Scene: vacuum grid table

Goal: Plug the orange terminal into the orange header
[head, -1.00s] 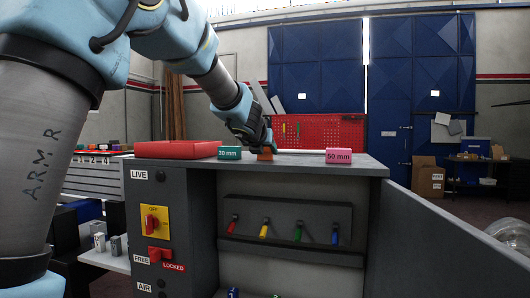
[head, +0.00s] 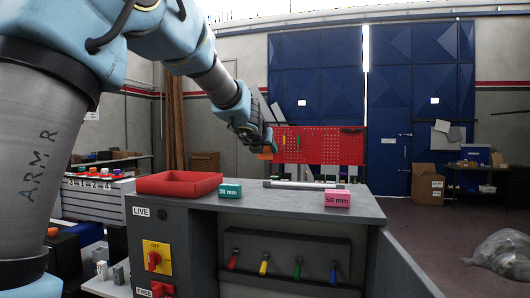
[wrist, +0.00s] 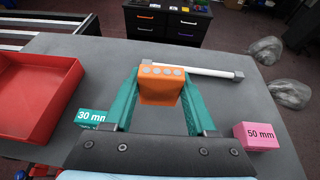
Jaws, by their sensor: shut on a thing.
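My gripper (wrist: 160,92) is shut on an orange block, the orange terminal (wrist: 161,84), with a row of several pale round dots on its upper face. The teal fingers clasp it from both sides. In the head view, my gripper (head: 262,151) holds the terminal (head: 267,151) above the back part of the grey tabletop (head: 255,201), clear of it. I cannot pick out the orange header for certain. Small coloured pieces, some orange, sit on a numbered rack (head: 92,188) at the left, too small to tell apart.
A red tray (head: 178,184) lies left on the table. A white rod with grey ends (wrist: 190,67) lies behind. Bare tabletop lies between.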

